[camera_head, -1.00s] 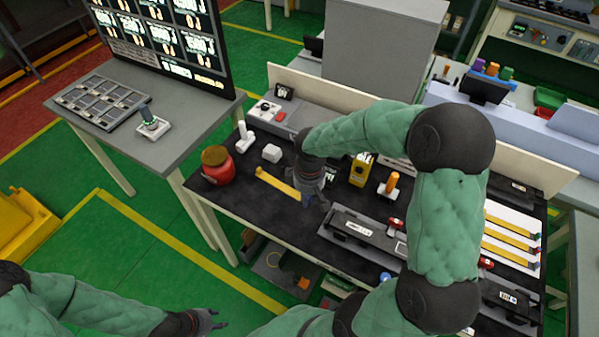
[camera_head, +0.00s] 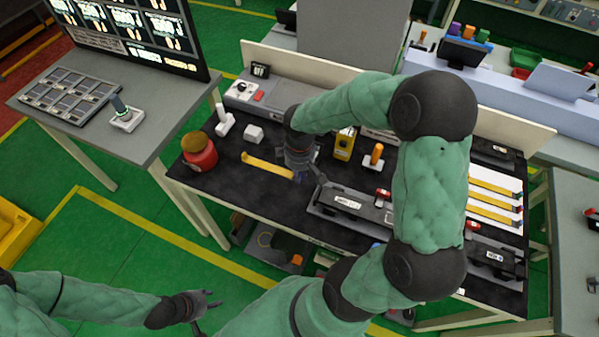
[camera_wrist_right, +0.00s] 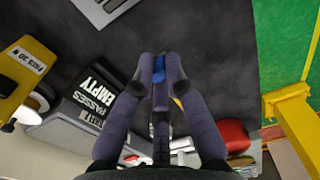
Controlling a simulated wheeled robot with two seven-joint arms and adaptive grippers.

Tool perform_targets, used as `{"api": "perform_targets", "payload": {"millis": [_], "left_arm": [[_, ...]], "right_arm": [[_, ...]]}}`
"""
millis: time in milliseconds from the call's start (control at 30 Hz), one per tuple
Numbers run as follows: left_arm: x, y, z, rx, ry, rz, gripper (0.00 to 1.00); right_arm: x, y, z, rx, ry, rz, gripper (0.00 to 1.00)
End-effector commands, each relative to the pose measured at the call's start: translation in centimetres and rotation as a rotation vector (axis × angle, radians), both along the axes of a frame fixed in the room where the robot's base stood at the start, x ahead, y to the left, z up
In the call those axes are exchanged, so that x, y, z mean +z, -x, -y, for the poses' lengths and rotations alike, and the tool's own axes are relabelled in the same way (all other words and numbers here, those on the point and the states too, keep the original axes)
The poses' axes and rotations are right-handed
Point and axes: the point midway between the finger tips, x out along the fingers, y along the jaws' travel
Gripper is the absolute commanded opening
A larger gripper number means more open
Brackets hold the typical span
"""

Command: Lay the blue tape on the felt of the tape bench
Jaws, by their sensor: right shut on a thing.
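The blue tape (camera_head: 266,166) is a narrow yellow strip with a bent left end, low over or on the black felt (camera_head: 235,190) of the bench. Its right end runs to my right gripper (camera_head: 300,173). In the right wrist view, the fingertips (camera_wrist_right: 157,75) are closed on a small blue piece, which I take as the tape's blue end. Whether the strip touches the felt is unclear. My left gripper (camera_head: 208,304) is open and empty, away from the bench at lower left.
A red jar (camera_head: 199,155) stands left of the tape, with a white block (camera_head: 253,134) behind. A yellow dispenser (camera_head: 344,146) and an orange-handled tool (camera_head: 375,156) stand to the right. A dark fixture (camera_head: 345,204) lies near the front edge. Several yellow strips lie on a white board (camera_head: 515,184).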

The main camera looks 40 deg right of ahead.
Motion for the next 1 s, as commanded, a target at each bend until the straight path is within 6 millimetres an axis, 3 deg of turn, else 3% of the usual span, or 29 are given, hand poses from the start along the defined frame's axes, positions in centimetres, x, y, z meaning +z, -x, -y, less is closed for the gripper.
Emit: {"api": "perform_targets", "payload": {"millis": [700,1000], "left_arm": [[-4.8,0.0,0.0,0.0,0.0,0.0,0.39],[-5.5,0.0,0.0,0.0,0.0,0.0,0.39]], "right_arm": [[-6.4,0.0,0.0,0.0,-0.001,0.0,0.0],[-7.4,0.0,0.0,0.0,0.0,0.0,0.0]]}}
